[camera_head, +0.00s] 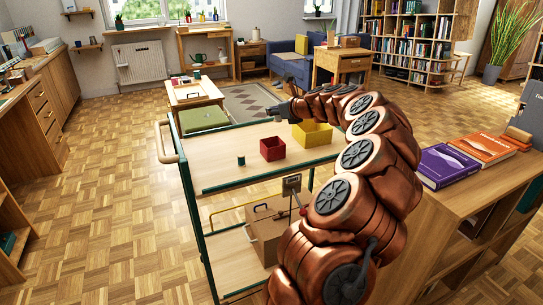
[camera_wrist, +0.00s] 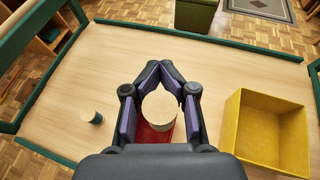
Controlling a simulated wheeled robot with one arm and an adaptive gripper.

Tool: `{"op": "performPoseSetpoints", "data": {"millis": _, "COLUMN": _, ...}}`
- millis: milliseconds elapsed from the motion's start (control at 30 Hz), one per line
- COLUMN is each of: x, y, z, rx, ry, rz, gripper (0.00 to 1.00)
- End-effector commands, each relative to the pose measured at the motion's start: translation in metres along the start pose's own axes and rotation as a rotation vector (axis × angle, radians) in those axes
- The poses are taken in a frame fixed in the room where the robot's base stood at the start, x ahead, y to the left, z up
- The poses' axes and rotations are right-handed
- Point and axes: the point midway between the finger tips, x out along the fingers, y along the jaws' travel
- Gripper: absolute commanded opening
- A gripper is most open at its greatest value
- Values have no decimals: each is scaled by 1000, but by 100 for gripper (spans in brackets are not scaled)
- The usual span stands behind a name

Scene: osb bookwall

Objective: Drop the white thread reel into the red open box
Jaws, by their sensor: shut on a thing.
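My gripper (camera_wrist: 161,72) is shut on a round, pale thing, which looks like the white thread reel (camera_wrist: 159,108), seen from above between the fingers. The red open box (camera_wrist: 152,140) shows behind and below the held reel in the wrist view, partly hidden by it and the fingers. In the head view the red box (camera_head: 272,149) stands on the trolley's wooden top, and my gripper (camera_head: 278,110) is above and beyond it. The held reel cannot be made out in the head view.
A yellow open box (camera_head: 313,134) stands right of the red box; it also shows in the wrist view (camera_wrist: 238,112). A small dark green reel (camera_head: 241,160) stands left of the red box. The trolley top (camera_head: 215,170) has green rails along its edges and free room at left.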

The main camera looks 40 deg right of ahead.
Motion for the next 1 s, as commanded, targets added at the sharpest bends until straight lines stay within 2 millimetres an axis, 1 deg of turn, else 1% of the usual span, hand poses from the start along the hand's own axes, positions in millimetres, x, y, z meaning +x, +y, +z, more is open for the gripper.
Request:
{"op": "performPoseSetpoints", "data": {"millis": 33, "x": 4, "y": 0, "z": -9, "rx": -1, "ry": 0, "rz": 0, "gripper": 0}}
{"op": "performPoseSetpoints", "data": {"millis": 333, "x": 14, "y": 1, "z": -30, "rx": -2, "ry": 0, "rz": 1, "gripper": 0}}
{"op": "performPoseSetpoints", "data": {"millis": 500, "x": 16, "y": 2, "z": -34, "rx": -3, "ry": -1, "rz": 2, "gripper": 0}}
{"op": "performPoseSetpoints", "data": {"millis": 800, "x": 16, "y": 2, "z": -33, "rx": -2, "ry": 0, "rz": 3, "gripper": 0}}
{"op": "performPoseSetpoints", "data": {"millis": 833, "x": 16, "y": 2, "z": -33, "rx": -2, "ry": 0, "rz": 3, "gripper": 19}}
{"op": "performPoseSetpoints", "data": {"millis": 1000, "x": 16, "y": 3, "z": -33, "rx": -2, "ry": 0, "rz": 3, "gripper": 37}}
